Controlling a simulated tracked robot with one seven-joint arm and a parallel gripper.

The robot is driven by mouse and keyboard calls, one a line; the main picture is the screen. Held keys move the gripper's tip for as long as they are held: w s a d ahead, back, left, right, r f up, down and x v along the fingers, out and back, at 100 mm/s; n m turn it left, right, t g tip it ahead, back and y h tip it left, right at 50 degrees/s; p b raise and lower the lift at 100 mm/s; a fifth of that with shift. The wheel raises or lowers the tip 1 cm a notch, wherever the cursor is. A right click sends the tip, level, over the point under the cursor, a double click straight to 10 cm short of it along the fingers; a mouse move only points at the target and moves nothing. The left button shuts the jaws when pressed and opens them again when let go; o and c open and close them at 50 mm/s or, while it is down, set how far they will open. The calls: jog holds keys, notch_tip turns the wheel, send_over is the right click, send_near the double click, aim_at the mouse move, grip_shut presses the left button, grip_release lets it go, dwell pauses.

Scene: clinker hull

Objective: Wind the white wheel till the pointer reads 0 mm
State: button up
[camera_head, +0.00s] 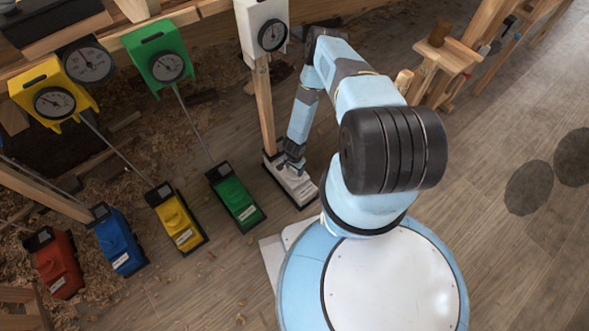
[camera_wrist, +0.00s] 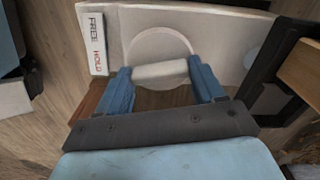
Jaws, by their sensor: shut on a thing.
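The white unit (camera_head: 290,180) stands on the floor, left of my base, with a wooden post rising behind it. In the wrist view its pale top (camera_wrist: 215,28) shows a round white wheel (camera_wrist: 155,42) with a white bar-like grip (camera_wrist: 160,70) in front. My gripper (camera_wrist: 160,78) is shut on this grip, one blue finger at each end; in the head view my gripper (camera_head: 291,163) is down at the unit. The white gauge (camera_head: 272,35) with its dial and pointer is at the top of the post; its reading is too small to tell.
Green (camera_head: 237,197), yellow (camera_head: 174,217), blue (camera_head: 117,240) and red (camera_head: 54,263) units stand in a row to the left, with rods running up to gauges. A label (camera_wrist: 97,45) reads FREE and HOLD.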

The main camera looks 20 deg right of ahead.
jog(key=shift+a, duration=0.1)
jog(key=o, duration=1)
jog(key=shift+o, duration=0.2)
notch_tip(320, 180, up, 14)
jog(key=shift+f, duration=0.15)
dwell(0.4)
